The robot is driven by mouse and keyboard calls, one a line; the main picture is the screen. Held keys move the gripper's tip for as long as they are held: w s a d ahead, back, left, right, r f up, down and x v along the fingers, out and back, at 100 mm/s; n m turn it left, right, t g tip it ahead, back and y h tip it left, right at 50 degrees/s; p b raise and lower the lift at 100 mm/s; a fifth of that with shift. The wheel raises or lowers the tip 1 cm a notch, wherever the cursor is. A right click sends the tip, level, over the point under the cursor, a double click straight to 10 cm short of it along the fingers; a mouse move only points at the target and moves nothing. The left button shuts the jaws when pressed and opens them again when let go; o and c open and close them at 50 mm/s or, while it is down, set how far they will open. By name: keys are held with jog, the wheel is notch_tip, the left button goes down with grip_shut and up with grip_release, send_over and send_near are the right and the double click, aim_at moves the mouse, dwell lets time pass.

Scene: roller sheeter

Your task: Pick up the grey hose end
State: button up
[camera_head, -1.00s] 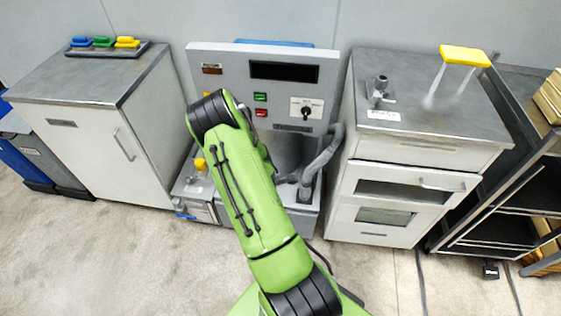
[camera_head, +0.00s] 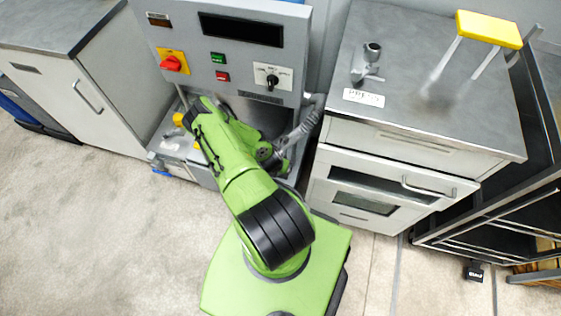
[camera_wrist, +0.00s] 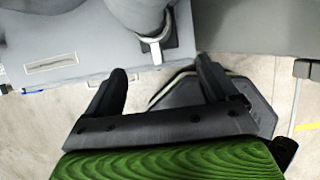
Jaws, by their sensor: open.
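The grey hose (camera_head: 302,130) runs down along the right side of the grey machine; its lower part is hidden by my arm in the head view. In the wrist view, a thick grey tube, apparently the hose end (camera_wrist: 137,14), reaches down from the top edge with a pale ring and tab near its base. My gripper (camera_wrist: 163,78) is open and empty, its two dark fingers apart. The tube is ahead of the fingers, not between them.
The machine's control panel (camera_head: 228,45) stands above my arm, with a red knob (camera_head: 174,63) on it. A right-hand cabinet (camera_head: 415,135) carries a small metal fitting (camera_head: 370,65) and a yellow-topped stand (camera_head: 489,29). The floor at left is clear.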

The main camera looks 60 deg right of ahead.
jog(key=b+x, duration=0.1)
jog(key=x, duration=0.3)
jog(key=shift+s+f, duration=0.1)
jog(key=shift+f, duration=0.05)
jog(key=b+x, duration=0.1)
jog(key=x, duration=0.1)
jog(key=b+x, duration=0.2)
jog(key=x, duration=0.1)
jog(key=shift+w+d+f, duration=0.1)
jog(key=shift+w+f, duration=0.2)
jog(key=shift+w, duration=0.1)
jog(key=shift+r, duration=0.15)
jog(key=shift+c, duration=0.6)
jog(key=c, duration=1.4)
